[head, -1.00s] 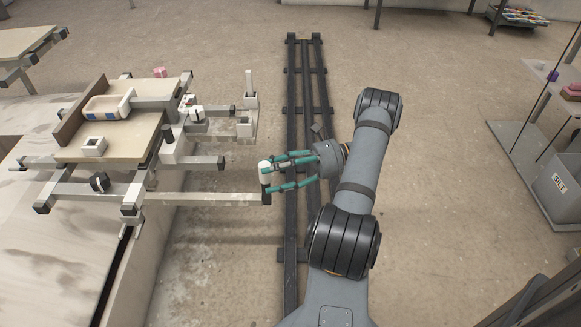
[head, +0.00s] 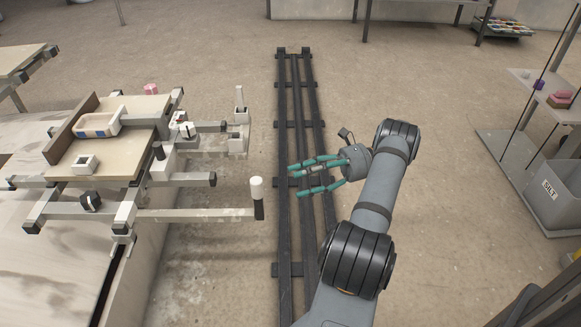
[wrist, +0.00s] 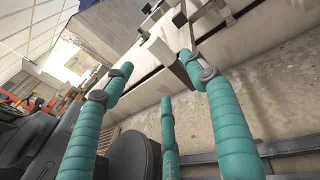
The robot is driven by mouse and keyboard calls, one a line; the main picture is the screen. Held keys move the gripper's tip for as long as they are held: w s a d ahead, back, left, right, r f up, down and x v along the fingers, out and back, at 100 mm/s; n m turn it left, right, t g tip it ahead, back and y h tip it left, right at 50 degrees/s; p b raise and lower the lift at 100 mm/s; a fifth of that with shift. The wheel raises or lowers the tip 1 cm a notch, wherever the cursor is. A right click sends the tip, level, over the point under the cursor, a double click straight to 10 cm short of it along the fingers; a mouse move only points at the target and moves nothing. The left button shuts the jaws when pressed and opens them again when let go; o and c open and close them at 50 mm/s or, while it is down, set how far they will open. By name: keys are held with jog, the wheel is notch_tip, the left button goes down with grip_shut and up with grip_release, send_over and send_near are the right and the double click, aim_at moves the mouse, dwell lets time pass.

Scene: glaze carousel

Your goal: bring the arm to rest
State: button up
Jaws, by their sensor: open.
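My gripper (head: 308,177) has teal fingers, spread open and empty. In the head view it hangs over the dark floor rails, pointing left. A short gap lies between its fingertips and the white-topped upright handle (head: 257,188) at the end of a long carousel arm. In the wrist view the open teal fingers (wrist: 155,85) frame a pale post with a dark base, probably the same handle (wrist: 158,48), beyond the tips. Nothing is between the fingers.
The carousel frame at left carries a board (head: 113,150) with a white tray (head: 97,123) and a small square block (head: 85,164). Dark rails (head: 284,97) run along the floor. At right stands a shelf with a grey SILT bin (head: 558,197). The floor between the rails and shelf is clear.

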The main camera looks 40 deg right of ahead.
aim_at(259, 190)
jog(key=x, duration=1.2)
jog(key=shift+s, duration=0.1)
